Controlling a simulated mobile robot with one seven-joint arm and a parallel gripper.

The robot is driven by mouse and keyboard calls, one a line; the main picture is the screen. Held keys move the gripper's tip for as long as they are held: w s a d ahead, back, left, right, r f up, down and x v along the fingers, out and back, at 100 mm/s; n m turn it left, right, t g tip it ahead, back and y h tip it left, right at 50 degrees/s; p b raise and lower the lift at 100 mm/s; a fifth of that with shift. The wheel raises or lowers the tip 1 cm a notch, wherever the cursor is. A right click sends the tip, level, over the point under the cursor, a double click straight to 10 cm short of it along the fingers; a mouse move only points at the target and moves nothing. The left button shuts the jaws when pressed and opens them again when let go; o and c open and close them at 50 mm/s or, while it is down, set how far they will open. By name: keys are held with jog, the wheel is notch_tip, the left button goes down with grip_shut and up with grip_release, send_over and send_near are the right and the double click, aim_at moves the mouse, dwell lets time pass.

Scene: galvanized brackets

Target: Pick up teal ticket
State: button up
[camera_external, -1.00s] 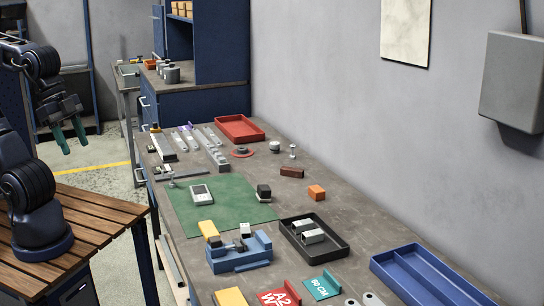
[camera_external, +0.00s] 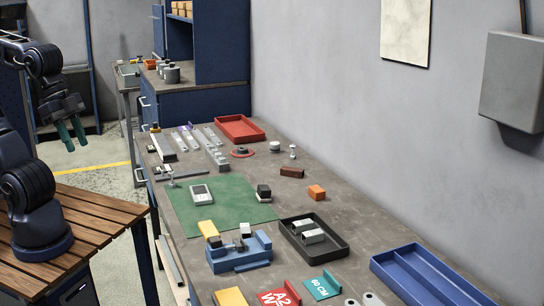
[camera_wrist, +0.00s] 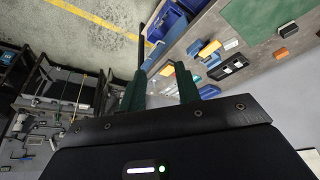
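The teal ticket (camera_external: 322,286), marked 60 CM in white, lies near the front of the workbench, right of a red ticket (camera_external: 280,298) in the external view. A small teal patch, probably the same ticket, shows in the wrist view (camera_wrist: 209,91). My gripper (camera_external: 72,134) hangs in the air at the far left, well away from the bench and the ticket. Its two dark green fingers are apart with nothing between them, as the wrist view also shows (camera_wrist: 160,88).
A blue divided tray (camera_external: 405,252) is right of the ticket. A black tray (camera_external: 343,252) with metal parts and a blue vise (camera_external: 238,260) stand behind it. The green mat (camera_external: 232,205) has bare room.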

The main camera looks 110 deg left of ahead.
jog(key=w+a+r+n+h, duration=0.1)
jog(key=w+r+n, duration=0.15)
jog(key=w, duration=0.55)
jog(key=w+a+r+n, duration=0.1)
jog(key=w+n, duration=0.3)
jog(key=w, duration=0.4)
jog(key=n+g+h, duration=0.1)
jog(key=n+h, duration=0.1)
jog(key=n, duration=1.8)
send_over(333, 277)
jog(key=s+a, duration=0.3)
notch_tip(333, 277, down, 28)
jog(key=x, duration=1)
jog(key=shift+s+d+f, duration=0.1)
jog(key=shift+s+f, duration=0.05)
jog(key=shift+s, duration=0.15)
grip_shut()
